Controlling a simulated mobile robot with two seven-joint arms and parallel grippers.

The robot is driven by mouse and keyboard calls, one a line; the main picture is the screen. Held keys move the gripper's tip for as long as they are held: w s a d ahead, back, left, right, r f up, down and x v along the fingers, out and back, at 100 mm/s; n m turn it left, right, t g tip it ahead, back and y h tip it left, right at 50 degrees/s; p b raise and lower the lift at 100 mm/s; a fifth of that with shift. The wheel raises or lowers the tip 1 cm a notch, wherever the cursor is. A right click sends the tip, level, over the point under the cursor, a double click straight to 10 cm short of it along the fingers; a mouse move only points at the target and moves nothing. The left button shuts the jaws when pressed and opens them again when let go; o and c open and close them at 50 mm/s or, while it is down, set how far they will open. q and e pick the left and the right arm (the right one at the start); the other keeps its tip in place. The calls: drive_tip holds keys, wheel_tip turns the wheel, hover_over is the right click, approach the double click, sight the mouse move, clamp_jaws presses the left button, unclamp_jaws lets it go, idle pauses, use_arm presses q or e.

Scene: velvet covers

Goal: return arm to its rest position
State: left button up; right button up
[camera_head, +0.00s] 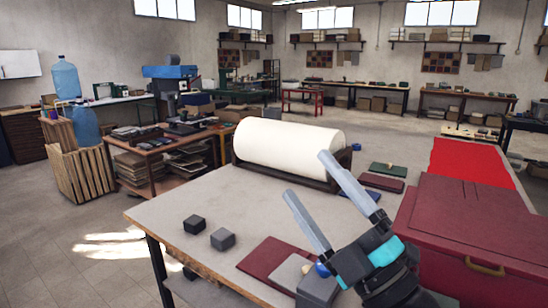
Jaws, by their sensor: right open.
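My right gripper (323,203) is in the lower right of the head view, above the worktable (190,212). Its two long grey fingers are spread apart with nothing between them. They point up and to the left, toward the white roll. The gripper body and wrist hide part of the table's right side. My left gripper does not show.
A large white roll (290,146) lies in a dark cradle at the table's back. Dark blocks (194,224), a dark red cover (275,262) and a grey cover (292,274) lie at the front. A dark red chest (470,225) stands at right.

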drive_tip(key=d+f+m+g+h, duration=0.2)
drive_tip(key=d+f+m+h, duration=0.4)
drive_tip(key=f+m+h, duration=0.4)
drive_tip(key=d+f+m+g+h, duration=0.2)
drive_tip(key=d+f+m+h, duration=0.4)
drive_tip(key=f, duration=0.5)
drive_tip(key=s+a+f+m+g+y, duration=0.1)
drive_tip(key=s+f+m+g, duration=0.4)
drive_tip(key=s+f+g, duration=1)
drive_tip(key=s+f+t+b, duration=0.1)
drive_tip(key=s+f+b, duration=0.15)
drive_tip(key=f, duration=1.15)
drive_tip(key=s+f+t+b, duration=0.1)
drive_tip(key=s+f, duration=0.3)
drive_tip(key=f, duration=1)
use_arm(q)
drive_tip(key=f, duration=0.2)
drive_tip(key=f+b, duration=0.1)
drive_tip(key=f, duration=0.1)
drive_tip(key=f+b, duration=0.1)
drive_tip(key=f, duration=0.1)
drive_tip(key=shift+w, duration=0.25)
use_arm(e)
drive_tip(key=s+d+f+g, duration=0.1)
drive_tip(key=s+d+f, duration=0.1)
drive_tip(key=s+f, duration=1.3)
drive_tip(key=shift+s+d+f+n, duration=0.2)
drive_tip(key=shift+s+f+n, duration=0.2)
drive_tip(key=shift+f, duration=0.45)
